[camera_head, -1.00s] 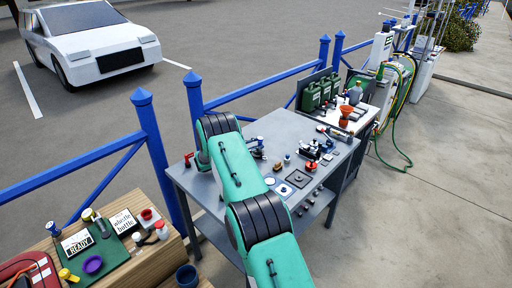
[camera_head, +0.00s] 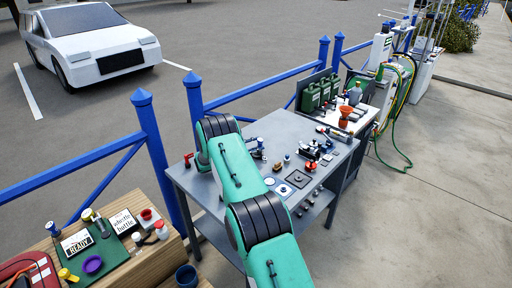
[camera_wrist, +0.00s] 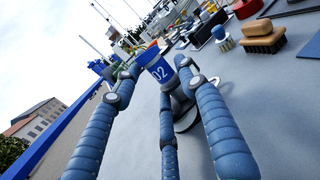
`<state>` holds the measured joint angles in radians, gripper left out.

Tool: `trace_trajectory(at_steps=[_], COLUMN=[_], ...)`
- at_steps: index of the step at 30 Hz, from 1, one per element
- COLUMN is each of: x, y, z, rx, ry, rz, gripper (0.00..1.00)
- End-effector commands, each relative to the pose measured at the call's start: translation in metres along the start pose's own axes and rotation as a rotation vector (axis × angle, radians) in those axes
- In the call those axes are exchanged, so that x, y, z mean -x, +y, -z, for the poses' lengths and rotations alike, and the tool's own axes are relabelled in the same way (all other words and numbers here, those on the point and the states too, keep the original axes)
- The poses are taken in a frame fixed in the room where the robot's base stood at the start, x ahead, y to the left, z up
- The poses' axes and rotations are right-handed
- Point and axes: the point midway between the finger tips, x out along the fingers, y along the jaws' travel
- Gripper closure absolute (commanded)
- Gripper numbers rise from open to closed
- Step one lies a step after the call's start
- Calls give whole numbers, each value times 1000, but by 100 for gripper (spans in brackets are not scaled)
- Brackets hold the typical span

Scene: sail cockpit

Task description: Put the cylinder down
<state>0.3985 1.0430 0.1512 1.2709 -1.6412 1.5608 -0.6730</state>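The cylinder (camera_wrist: 159,73) is blue with a white "02" on its side. It is in the wrist view, above a grey part with a round disc base (camera_wrist: 189,119) on the grey table top. My gripper (camera_wrist: 160,72) has jointed blue-grey fingers spread around the cylinder, one on each side and one below. The fingertips are very near its sides; I cannot tell whether they press on it or stand clear. In the head view a small blue and dark cluster (camera_head: 257,148) shows beside my green arm, too small to make out.
The grey workbench (camera_head: 285,130) holds small tools and dark square plates (camera_head: 299,178). A blue railing (camera_head: 150,135) runs behind it. A wooden table (camera_head: 130,262) with a sign stands at the lower left.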

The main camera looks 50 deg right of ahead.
Motion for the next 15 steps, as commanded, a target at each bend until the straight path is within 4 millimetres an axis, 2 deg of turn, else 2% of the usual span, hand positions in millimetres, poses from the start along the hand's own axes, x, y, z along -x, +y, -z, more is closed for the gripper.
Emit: trace_trajectory(at_steps=[1, 7, 11, 15], x=[1, 1, 1, 1], y=[-4, -5, -5, -6], z=[13, 16, 15, 6], rx=[14, 17, 19, 20], ry=[5, 6, 7, 7], rz=[-2, -2, -2, -1], gripper=[52, 52, 52, 52])
